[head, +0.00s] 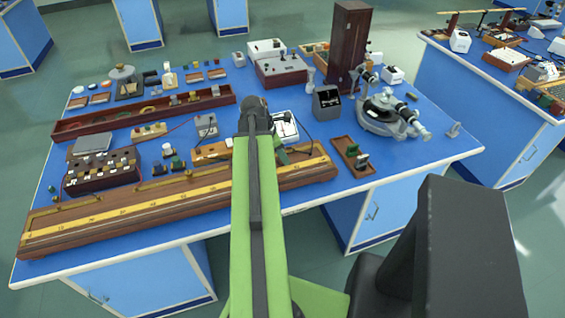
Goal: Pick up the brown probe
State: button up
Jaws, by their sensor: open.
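I cannot pick out the brown probe for certain; it may be too small to tell or hidden behind my arm. My green arm reaches over the blue bench (440,150), and my gripper (256,112) is at its far end, above the middle of the bench. The gripper is open, with nothing visible in it. Below it, partly hidden by the arm, are a brown wooden block (210,152) and a white meter (286,127). A long wooden potentiometer board (130,212) with yellow scales runs along the front edge, crossed by my arm.
A tall brown wooden case (349,50) and a grey spectrometer (388,115) stand at the back right. A black box (327,103) and small wooden tray (352,155) are right of the arm. A long brown tray (140,112) lies left. The right front corner is mostly clear.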

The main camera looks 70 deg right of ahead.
jog(key=shift+c, duration=0.4)
grip_shut()
jog(key=shift+r, duration=0.1)
